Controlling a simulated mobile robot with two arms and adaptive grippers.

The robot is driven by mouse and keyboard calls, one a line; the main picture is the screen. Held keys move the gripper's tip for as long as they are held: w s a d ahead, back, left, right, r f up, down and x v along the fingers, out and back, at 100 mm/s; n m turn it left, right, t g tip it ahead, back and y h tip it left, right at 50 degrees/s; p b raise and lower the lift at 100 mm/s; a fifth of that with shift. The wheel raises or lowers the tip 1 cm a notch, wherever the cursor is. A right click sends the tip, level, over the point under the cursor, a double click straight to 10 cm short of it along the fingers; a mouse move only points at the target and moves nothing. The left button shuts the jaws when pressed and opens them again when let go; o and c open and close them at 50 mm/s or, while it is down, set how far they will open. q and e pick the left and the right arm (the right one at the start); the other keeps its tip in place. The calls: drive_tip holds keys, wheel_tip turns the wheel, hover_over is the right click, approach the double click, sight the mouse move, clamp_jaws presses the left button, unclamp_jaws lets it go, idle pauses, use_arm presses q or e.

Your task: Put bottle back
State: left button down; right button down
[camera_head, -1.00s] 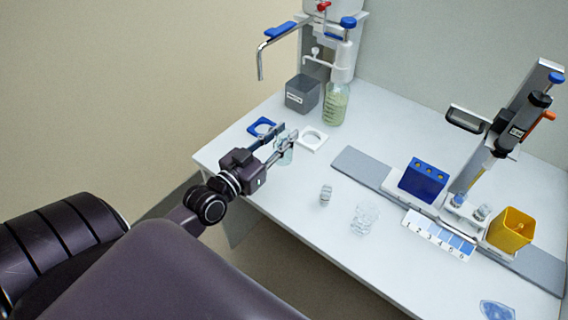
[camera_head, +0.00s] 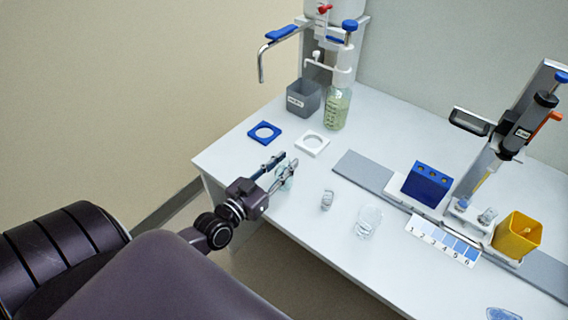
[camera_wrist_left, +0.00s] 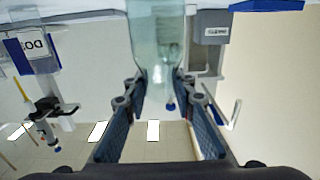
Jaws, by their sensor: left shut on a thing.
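My left gripper (camera_head: 277,169) is shut on a clear, pale green glass bottle (camera_head: 286,181), near the front left edge of the white bench. In the left wrist view the bottle (camera_wrist_left: 158,35) stands between the two fingers (camera_wrist_left: 160,98). Whether its base touches the bench I cannot tell. A blue ring holder (camera_head: 265,132) and a white ring holder (camera_head: 312,143) lie empty behind the gripper. Another bottle (camera_head: 336,106) with greenish liquid stands under the dispenser. My right gripper is in neither view.
A grey bin (camera_head: 303,97) stands beside the dispenser (camera_head: 342,62). A small glass piece (camera_head: 327,200) and a clear beaker (camera_head: 368,221) stand right of the gripper. A blue rack (camera_head: 427,184), numbered strip (camera_head: 443,240) and yellow container (camera_head: 516,236) are further right.

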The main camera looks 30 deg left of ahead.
use_arm(q)
drive_tip(key=shift+f, duration=0.15)
drive_tip(key=c, duration=1.6)
unclamp_jaws()
drive_tip(key=s+a, duration=0.1)
drive_tip(key=s, duration=1.1)
drive_tip(key=shift+b, duration=0.4)
